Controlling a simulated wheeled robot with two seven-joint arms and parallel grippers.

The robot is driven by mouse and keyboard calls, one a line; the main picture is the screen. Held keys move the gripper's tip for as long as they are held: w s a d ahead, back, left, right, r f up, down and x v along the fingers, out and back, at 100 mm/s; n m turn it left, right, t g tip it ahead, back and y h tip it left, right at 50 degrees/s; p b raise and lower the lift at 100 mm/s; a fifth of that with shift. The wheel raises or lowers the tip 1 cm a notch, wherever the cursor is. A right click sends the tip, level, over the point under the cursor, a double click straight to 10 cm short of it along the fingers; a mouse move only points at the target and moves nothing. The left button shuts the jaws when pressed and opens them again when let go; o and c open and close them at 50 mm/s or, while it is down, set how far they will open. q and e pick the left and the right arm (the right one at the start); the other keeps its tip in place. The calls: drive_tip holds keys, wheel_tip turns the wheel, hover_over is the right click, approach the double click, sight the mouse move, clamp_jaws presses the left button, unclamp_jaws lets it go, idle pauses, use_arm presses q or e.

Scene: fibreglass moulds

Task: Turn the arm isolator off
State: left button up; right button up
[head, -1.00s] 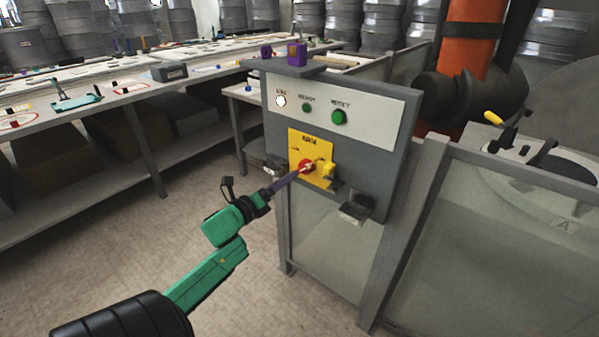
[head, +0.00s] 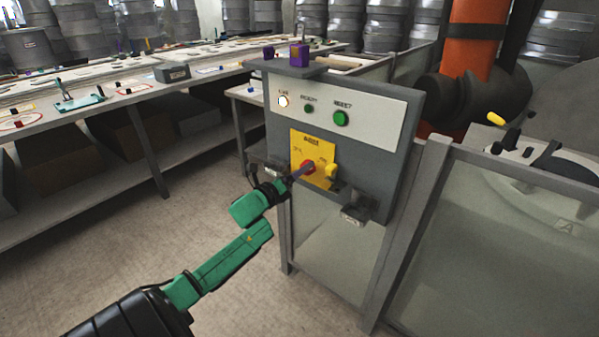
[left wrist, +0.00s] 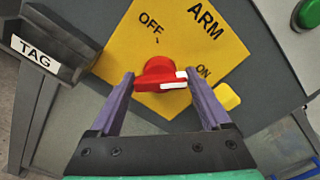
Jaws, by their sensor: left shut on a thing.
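The arm isolator is a red rotary knob (head: 308,167) on a yellow plate (head: 325,150) marked ARM on a grey panel. In the left wrist view the knob (left wrist: 160,68) has its white-marked end to the right, by the word ON; OFF is printed at the upper left. My left gripper (left wrist: 157,79) has its purple fingers on the two ends of the knob's bar and is shut on it. In the head view the left gripper (head: 300,173) reaches the knob from the lower left and partly covers it. My right gripper is not in view.
A yellow tab (head: 331,171) sits at the plate's right edge. Above are a lit white lamp (head: 283,101) and two green round parts. Purple blocks (head: 299,54) stand on top.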

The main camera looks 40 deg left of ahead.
use_arm(q)
drive_tip(key=shift+n, duration=0.4)
drive_tip(key=shift+f+n+p, duration=0.15)
drive_tip(key=shift+n+p, duration=1.05)
drive_tip(key=shift+n, duration=1.65)
drive_tip(key=shift+f+n+p, duration=0.15)
drive_tip(key=shift+n+p, duration=1.05)
drive_tip(key=shift+n, duration=1.7)
drive_tip(key=shift+f+n+p, duration=0.15)
drive_tip(key=shift+n+p, duration=1.05)
drive_tip(key=shift+n, duration=1.65)
drive_tip(key=o, duration=1.2)
drive_tip(key=s, duration=1.4)
drive_tip(key=shift+s+d+p, duration=0.15)
drive_tip(key=shift+s+p, duration=0.15)
drive_tip(key=shift+p, duration=0.05)
